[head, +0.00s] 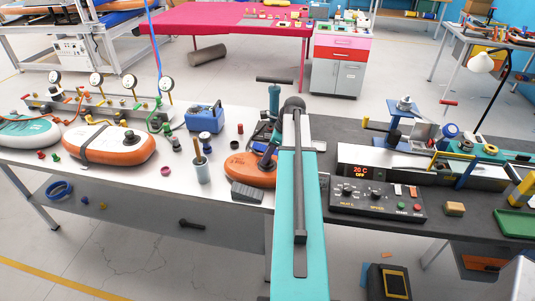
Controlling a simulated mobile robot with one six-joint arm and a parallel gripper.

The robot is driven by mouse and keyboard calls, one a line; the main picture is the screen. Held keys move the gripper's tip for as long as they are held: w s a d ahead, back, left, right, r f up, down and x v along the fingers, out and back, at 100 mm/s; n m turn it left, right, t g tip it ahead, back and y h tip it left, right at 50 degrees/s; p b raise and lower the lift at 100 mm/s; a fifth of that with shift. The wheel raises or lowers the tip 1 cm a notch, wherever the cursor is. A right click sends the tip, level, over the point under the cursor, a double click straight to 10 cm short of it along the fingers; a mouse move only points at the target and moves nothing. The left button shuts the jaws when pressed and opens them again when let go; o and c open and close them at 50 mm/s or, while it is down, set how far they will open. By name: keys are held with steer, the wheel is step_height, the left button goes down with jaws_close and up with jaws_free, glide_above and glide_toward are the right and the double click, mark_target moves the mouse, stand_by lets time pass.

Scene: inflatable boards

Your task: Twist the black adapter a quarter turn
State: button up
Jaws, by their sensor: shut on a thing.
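My turquoise and dark arm reaches forward over the middle of the bench. My dark gripper (267,159) points down at the small orange board (246,172), at the right end of the white bench. The gripper is shut on the black adapter at the board's top. The adapter is mostly hidden by the jaws and is too small and dark to tell its angle. Part of the orange board is hidden behind my arm.
Left are a larger orange board (94,149), a gauge rack (102,106), a grey cup with a tool (202,170) and a blue box (204,118). A dark wedge (247,192) lies before the small board. Right is a control box (379,199).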

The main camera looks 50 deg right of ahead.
steer(key=shift+r+n+y+p, duration=0.1)
steer(key=shift+n+y+p, duration=0.4)
steer(key=shift+n, duration=0.7)
steer(key=shift+n+g, duration=0.3)
steer(key=shift+d+n+g+y+p, duration=0.1)
steer(key=shift+n+g+y+p, duration=0.4)
steer(key=shift+n, duration=0.6)
steer(key=shift+n+g+p, duration=0.4)
steer(key=shift+n+p, duration=0.05)
steer(key=shift+n, duration=0.95)
steer(key=shift+r, duration=0.1)
steer(key=shift+r+p, duration=0.45)
steer(key=shift+r+p, duration=0.8)
steer(key=shift+r, duration=0.4)
